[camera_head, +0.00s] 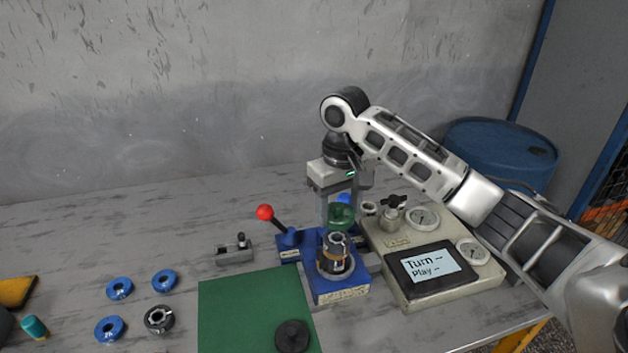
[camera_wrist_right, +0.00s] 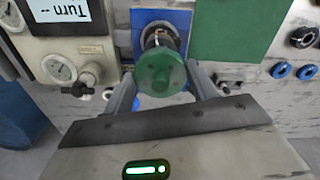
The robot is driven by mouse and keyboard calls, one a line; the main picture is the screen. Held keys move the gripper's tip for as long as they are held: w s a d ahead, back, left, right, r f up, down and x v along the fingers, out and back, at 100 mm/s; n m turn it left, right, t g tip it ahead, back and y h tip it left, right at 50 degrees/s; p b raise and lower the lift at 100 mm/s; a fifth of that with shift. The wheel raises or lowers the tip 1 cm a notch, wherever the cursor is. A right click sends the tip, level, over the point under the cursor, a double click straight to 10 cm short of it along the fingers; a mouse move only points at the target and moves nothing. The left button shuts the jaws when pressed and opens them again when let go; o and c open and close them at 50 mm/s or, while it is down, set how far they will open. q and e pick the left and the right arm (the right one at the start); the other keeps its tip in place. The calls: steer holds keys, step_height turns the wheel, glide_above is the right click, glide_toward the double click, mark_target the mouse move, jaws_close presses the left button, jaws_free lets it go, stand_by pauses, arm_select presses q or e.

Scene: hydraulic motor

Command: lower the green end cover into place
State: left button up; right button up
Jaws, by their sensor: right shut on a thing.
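The green end cover (camera_head: 341,215) is held in my right gripper (camera_head: 342,200), above and just behind the motor body. It also shows in the right wrist view (camera_wrist_right: 161,72), between the two fingers of the right gripper (camera_wrist_right: 160,85). The motor body (camera_head: 335,254), a dark cylinder with a copper-coloured band, stands upright in the blue fixture (camera_head: 341,293). In the wrist view the cover hides part of the motor body. The cover and body appear apart in the head view. My left gripper is not in view.
A red-knobbed lever (camera_head: 265,212) stands left of the fixture. A test unit with a screen (camera_head: 431,264) and gauges is close on the right. A green mat (camera_head: 250,310), several blue rings (camera_head: 120,288) and a small grey block (camera_head: 234,253) lie left. A blue barrel (camera_head: 500,150) stands behind.

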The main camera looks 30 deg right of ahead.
mark_target(338, 236)
steer(key=shift+w+r, duration=0.1)
steer(key=shift+w, duration=0.2)
steer(key=shift+s+f, duration=0.3)
steer(key=shift+f, duration=1.35)
steer(key=shift+f, duration=1.05)
stand_by(1.8)
steer(key=o, duration=1.6)
steer(key=shift+s, duration=0.1)
steer(key=shift+o, duration=0.2)
steer(key=shift+r, duration=2.7)
